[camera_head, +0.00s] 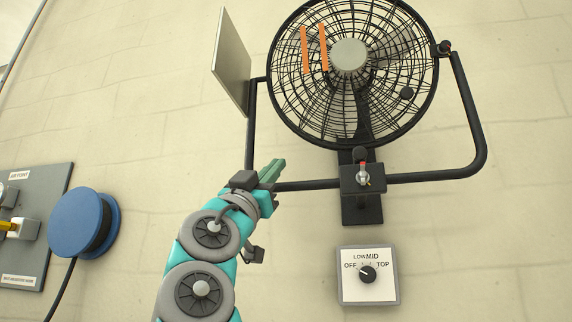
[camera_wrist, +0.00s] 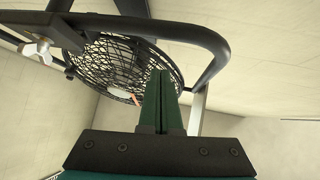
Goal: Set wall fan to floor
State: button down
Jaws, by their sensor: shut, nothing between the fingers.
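The wall fan (camera_head: 349,56) has a round black wire cage with a grey hub and two orange strips, and sits in a black tube yoke (camera_head: 430,178). A flat grey panel (camera_head: 231,62) is at the yoke's left side. A bracket with a silver wing screw (camera_head: 363,177) holds the yoke below the cage. My gripper (camera_head: 273,170), with green fingers, is shut and empty at the yoke's lower left; touching or apart is unclear. In the wrist view the shut fingers (camera_wrist: 160,98) point towards the fan cage (camera_wrist: 125,65), with the yoke tube (camera_wrist: 190,33) beyond them.
A speed switch plate (camera_head: 369,290) with OFF, LOW, MID and TOP marks is on the wall below the bracket. A blue reel (camera_head: 79,222) and a grey board (camera_head: 45,180) are at the left.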

aim_at(302, 140)
jog(key=p+x, duration=0.5)
jog(key=x, duration=0.6)
jog(key=shift+r+p, duration=0.25)
jog(key=shift+p, duration=0.15)
jog(key=shift+w+d+r+p, duration=0.2)
jog(key=shift+w+d+p, duration=0.1)
jog(key=shift+w, duration=0.05)
jog(key=shift+w+r, duration=0.15)
jog(key=shift+w+p, duration=0.1)
jog(key=shift+p, duration=0.3)
jog(key=shift+w+d, duration=0.15)
jog(key=shift+w, duration=0.2)
